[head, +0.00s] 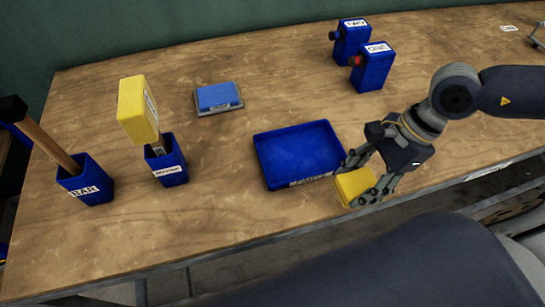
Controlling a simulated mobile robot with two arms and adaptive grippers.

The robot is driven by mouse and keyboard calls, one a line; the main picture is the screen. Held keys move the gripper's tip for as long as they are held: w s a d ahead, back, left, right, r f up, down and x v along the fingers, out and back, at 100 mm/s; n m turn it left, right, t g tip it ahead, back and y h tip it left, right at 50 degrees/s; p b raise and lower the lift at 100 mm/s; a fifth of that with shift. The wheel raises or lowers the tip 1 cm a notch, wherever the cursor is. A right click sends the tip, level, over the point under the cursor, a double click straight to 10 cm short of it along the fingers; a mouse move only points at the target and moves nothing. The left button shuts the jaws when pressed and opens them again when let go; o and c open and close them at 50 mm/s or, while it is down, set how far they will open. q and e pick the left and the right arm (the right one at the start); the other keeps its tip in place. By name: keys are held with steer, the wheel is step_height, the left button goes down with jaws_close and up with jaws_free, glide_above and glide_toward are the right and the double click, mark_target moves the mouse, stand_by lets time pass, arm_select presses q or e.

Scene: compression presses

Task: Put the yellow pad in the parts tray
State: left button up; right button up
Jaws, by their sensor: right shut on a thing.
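The yellow pad (354,186) is held in my right gripper (362,186), which is shut on it. The pad is just right of the parts tray's near right corner, close to the table's front edge. Fingers cover part of the pad, and I cannot tell its exact height above the table. The parts tray (290,183) is a blue, shallow, open box with a label on its front wall. It looks empty. My left gripper is not in view.
A blue holder (168,172) carries a yellow block (137,108). Another blue holder (88,186) has a wooden handle. A blue pad on a grey base (219,97) lies behind. Two blue button boxes (373,72) (352,42) stand at the back right.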

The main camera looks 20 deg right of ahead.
steer(key=shift+w+a, duration=0.3)
steer(key=shift+a, duration=0.2)
steer(key=shift+w+a+f, duration=0.1)
steer(key=shift+w, duration=0.95)
steer(key=shift+w+a+p, duration=0.25)
steer(key=shift+w+p, duration=0.15)
steer(key=shift+w, duration=0.15)
steer(key=shift+w+a+p, duration=0.2)
steer(key=shift+w+p, duration=0.15)
steer(key=shift+w, duration=0.2)
steer(key=w+a+p, duration=0.1)
steer(key=w, duration=0.2)
steer(key=w+a+f+p, duration=0.1)
steer(key=w, duration=0.2)
steer(key=w+a+p, duration=0.1)
steer(key=w, duration=0.3)
steer(key=shift+w+a+f+p, duration=0.1)
steer(key=shift+a+f+p, duration=0.05)
steer(key=shift+p, duration=0.15)
step_height(320, 180, down, 3)
steer(key=shift+f+p, duration=0.2)
steer(key=shift+p, duration=0.5)
steer(key=shift+f, duration=0.1)
